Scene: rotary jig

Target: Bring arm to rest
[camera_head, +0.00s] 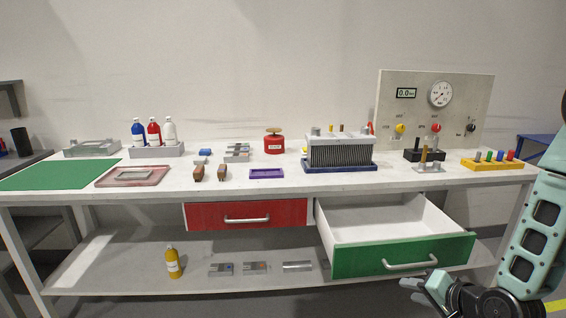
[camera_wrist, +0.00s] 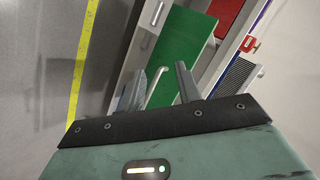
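My gripper (camera_head: 428,288) is at the lower right of the head view, just below the handle (camera_head: 410,264) of the green drawer. In the wrist view my gripper (camera_wrist: 162,84) has its two fingers apart with nothing between them. The green drawer (camera_head: 400,258) is pulled out and looks empty. Its green front (camera_wrist: 182,50) shows beyond the fingertips in the wrist view. My arm comes in from the right edge of the head view.
The red drawer (camera_head: 247,214) is shut. The worktop (camera_head: 340,187) carries bottles, a finned block (camera_head: 340,152), a gauge panel (camera_head: 440,105) and a yellow peg rack (camera_head: 492,163). Open floor with a yellow line (camera_wrist: 83,60) is to the left in the wrist view.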

